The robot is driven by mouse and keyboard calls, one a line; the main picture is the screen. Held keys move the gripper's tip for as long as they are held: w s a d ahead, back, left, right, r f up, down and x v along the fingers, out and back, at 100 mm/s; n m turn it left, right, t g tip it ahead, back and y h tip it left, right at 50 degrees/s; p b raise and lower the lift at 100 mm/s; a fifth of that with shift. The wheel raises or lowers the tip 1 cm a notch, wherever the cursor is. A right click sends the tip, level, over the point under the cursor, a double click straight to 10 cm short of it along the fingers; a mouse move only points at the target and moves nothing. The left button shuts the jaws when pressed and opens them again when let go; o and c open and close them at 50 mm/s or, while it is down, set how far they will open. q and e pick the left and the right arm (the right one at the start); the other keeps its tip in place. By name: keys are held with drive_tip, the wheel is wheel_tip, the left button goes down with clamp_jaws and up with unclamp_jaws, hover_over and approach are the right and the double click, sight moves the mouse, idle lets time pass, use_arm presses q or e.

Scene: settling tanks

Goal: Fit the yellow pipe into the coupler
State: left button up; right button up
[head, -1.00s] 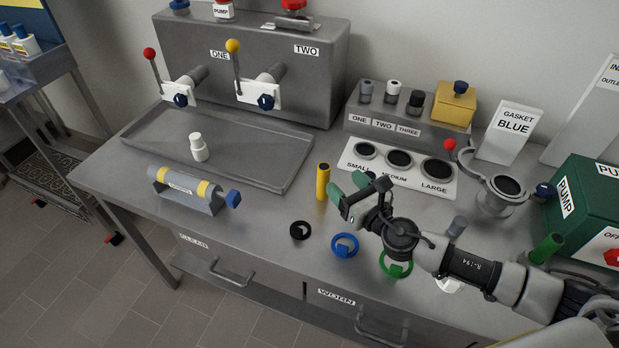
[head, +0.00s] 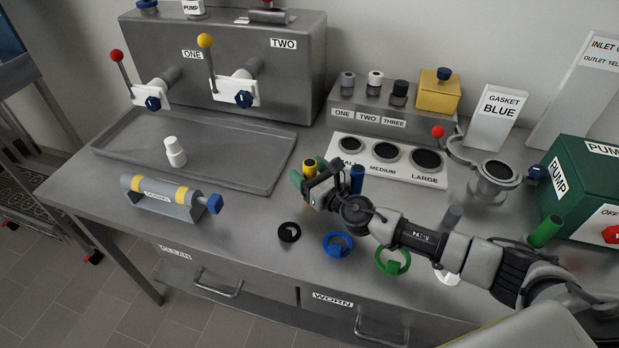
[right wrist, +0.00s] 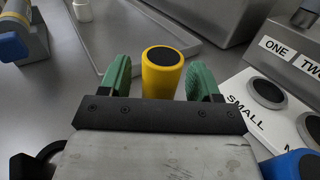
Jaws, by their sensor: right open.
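The yellow pipe (head: 309,165) stands upright on the steel bench, mostly hidden behind my right gripper in the head view. In the right wrist view the yellow pipe (right wrist: 162,80) shows its dark top between the green fingers, with a gap on each side. My right gripper (right wrist: 162,68) is open and holds nothing; it also shows in the head view (head: 310,176). A grey cylinder with yellow bands, which looks like the coupler (head: 163,191), lies in a cradle at the left, a blue knob on its right end. Its label is too small to read. My left gripper is out of view.
A blue pipe (head: 357,179) stands just right of my right gripper. Black (head: 289,232), blue (head: 337,244) and green (head: 392,261) rings lie near the front edge. A shallow tray (head: 225,165) holds a white bottle (head: 175,152). The bench between coupler and gripper is clear.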

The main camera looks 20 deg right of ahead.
drive_tip(key=shift+w+a, duration=0.25)
drive_tip(key=shift+w, duration=0.3)
drive_tip(key=shift+s, duration=0.1)
drive_tip(key=shift+d, duration=0.1)
drive_tip(key=c, duration=1)
